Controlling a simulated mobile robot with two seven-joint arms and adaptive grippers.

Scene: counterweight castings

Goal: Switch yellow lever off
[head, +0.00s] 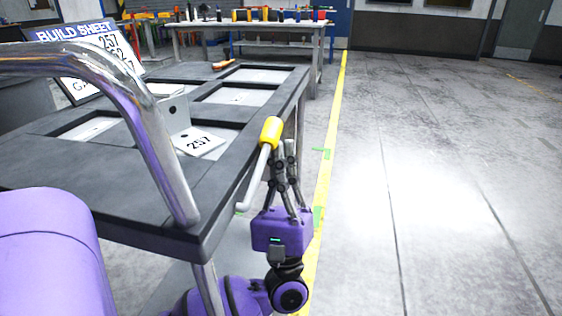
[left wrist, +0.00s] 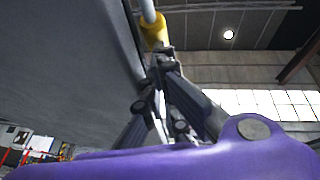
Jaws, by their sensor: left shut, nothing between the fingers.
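The yellow lever (head: 271,133) is a yellow grip on a thin pale rod at the right side of the grey cart (head: 170,235). In the head view the rod slants up to the right, with the grip at its top. My left gripper (head: 282,148) is shut with nothing between its fingers. Its fingertips are right by the yellow grip, just below and to its right; I cannot tell whether they touch. In the left wrist view the yellow grip (left wrist: 154,30) is just beyond the shut fingertips (left wrist: 160,58). My right gripper is not in view.
A chrome handrail (head: 150,120) curves over the cart's near left. A workbench (head: 250,27) stands behind. The floor right of the yellow line (head: 328,150) is clear.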

